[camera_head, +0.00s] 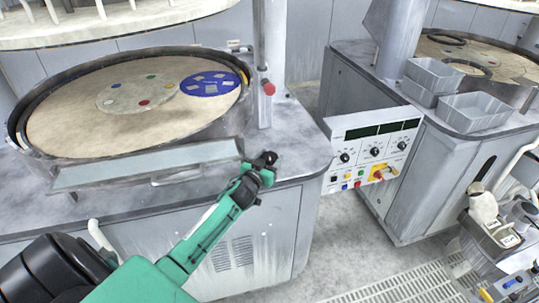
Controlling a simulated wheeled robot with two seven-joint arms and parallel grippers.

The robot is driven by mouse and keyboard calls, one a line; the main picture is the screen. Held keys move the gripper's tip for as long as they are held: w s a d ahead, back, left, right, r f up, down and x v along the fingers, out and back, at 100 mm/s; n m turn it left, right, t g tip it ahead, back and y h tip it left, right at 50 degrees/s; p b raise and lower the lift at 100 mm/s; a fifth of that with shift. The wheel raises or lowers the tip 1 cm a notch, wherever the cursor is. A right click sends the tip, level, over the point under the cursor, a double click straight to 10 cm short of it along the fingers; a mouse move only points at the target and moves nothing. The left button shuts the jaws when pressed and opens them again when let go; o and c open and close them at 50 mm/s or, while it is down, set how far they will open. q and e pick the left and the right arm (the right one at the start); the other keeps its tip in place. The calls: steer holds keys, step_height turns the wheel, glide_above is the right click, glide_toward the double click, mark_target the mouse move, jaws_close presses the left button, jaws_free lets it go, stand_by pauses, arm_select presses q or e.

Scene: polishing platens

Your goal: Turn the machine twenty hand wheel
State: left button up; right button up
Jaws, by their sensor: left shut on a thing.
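My left arm reaches in from the bottom left, and my left gripper (262,170) is at the front right edge of the near polishing machine (200,205). It is shut on a small dark hand wheel (267,158), which sits beside the right end of the grey front ledge. The fingers cover part of the wheel, so its full shape and angle are hard to tell. My right gripper is not in view.
A round platen (75,125) with a blue disc (209,84) lies behind the ledge. A post with a red knob (268,88) rises behind the wheel. A control panel (372,150) stands to the right. Grey bins (484,110) sit on the second machine. Floor (345,245) shows between.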

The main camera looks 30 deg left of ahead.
arm_select(q)
steer(key=shift+m+h, duration=0.5)
steer(key=shift+h, duration=0.2)
steer(key=o, duration=1)
steer(key=shift+c, duration=0.2)
steer(key=shift+s, duration=0.1)
steer(key=shift+s+f, duration=0.1)
steer(key=shift+s, duration=0.1)
steer(key=s+b, duration=0.3)
steer(key=s, duration=1)
steer(key=shift+s, duration=0.15)
